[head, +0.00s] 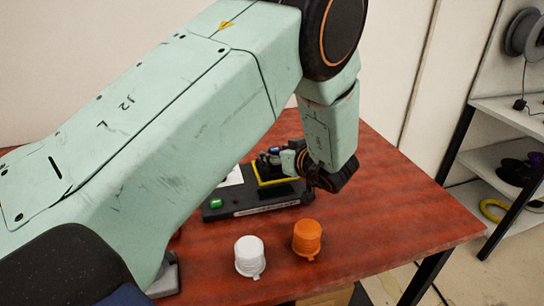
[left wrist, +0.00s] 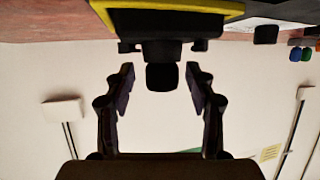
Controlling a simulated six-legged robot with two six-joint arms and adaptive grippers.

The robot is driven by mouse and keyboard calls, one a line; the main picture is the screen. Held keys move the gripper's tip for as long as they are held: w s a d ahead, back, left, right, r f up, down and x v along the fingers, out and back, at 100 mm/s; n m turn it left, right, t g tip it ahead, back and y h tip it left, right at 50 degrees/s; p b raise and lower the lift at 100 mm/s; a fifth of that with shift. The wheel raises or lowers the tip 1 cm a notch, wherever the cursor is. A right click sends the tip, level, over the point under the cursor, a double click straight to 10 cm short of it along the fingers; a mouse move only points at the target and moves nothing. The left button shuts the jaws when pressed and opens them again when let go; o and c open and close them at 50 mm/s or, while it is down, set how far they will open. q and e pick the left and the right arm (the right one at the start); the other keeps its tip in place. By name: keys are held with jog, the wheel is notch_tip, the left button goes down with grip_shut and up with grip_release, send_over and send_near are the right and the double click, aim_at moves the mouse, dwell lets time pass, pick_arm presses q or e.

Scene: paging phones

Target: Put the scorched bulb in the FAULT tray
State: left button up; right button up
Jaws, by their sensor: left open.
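My left gripper (head: 278,160) is over the table at a black device with a yellow-edged part (head: 277,178); my arm hides much of this area. In the left wrist view my left gripper (left wrist: 160,84) is open, its two dark fingers apart. A dark, blunt piece (left wrist: 161,77) on a black mount lies between the fingers, with a gap on each side. It may be the scorched bulb, but it is too dark to be sure. The yellow edge (left wrist: 190,10) shows above it. I cannot make out a FAULT tray. My right gripper is not in view.
A white cap-like piece (head: 249,257) and an orange one (head: 307,240) stand on the red-brown table (head: 400,225) in front of the device. A green button (head: 216,203) is on the device's left. Shelves (head: 505,110) stand at right. The table's right side is clear.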

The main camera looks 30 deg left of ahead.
pick_arm(q)
jog(key=shift+s+d+r, duration=0.2)
jog(key=shift+s+r, duration=0.1)
jog(key=shift+c, duration=0.8)
jog(key=shift+w+f, duration=0.2)
jog(key=c, duration=0.4)
jog(key=shift+s+r, duration=0.15)
jog(key=c, duration=0.5)
grip_shut()
